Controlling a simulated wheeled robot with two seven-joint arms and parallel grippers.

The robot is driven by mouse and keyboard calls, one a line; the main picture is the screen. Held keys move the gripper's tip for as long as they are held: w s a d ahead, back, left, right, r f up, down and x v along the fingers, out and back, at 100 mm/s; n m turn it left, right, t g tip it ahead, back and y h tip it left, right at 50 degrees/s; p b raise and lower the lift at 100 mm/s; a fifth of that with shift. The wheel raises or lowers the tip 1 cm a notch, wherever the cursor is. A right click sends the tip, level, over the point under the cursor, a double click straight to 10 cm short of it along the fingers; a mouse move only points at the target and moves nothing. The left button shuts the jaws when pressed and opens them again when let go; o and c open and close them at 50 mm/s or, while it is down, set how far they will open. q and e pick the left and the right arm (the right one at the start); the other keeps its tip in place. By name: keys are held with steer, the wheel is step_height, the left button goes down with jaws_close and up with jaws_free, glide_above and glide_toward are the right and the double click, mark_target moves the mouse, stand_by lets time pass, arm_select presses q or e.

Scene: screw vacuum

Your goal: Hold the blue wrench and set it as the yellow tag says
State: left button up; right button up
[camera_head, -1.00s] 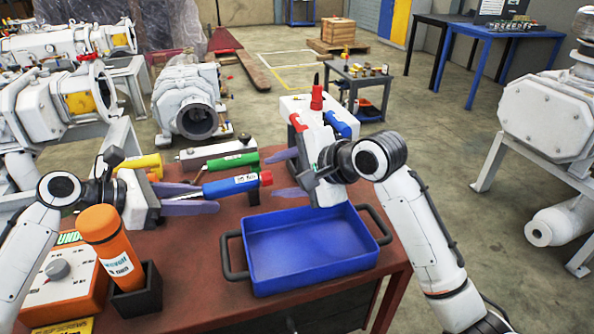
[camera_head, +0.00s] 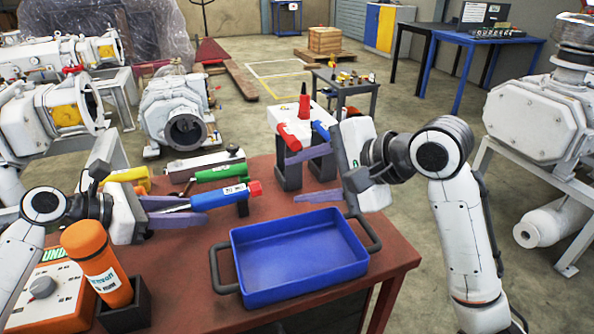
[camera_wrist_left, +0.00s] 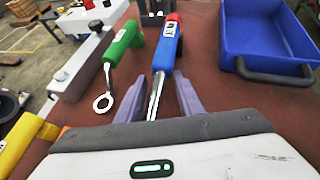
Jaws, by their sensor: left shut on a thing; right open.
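The blue wrench (camera_head: 218,196) has a blue handle with a white label, a red end cap and a metal shank. My left gripper (camera_head: 188,211) is shut on it near the shank and holds it over the red-brown table, red end pointing right. In the left wrist view the wrench (camera_wrist_left: 165,57) lies between the purple fingers, red end away from me. My right gripper (camera_head: 310,177) is open and empty, above the table behind the blue tray. I cannot make out a yellow tag with readable text.
A blue tray (camera_head: 297,262) with dark handles fills the table's front right. A green wrench (camera_head: 222,170) and a yellow-handled tool (camera_head: 126,174) lie behind. An orange cylinder (camera_head: 98,262) stands in a black holder beside an orange dial box (camera_head: 45,293). Red and blue handles rest on a rack (camera_head: 290,172).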

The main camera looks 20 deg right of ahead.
arm_select(q)
steer(key=o, duration=0.9)
steer(key=shift+w+a+f, duration=0.1)
steer(key=shift+w+a, duration=0.05)
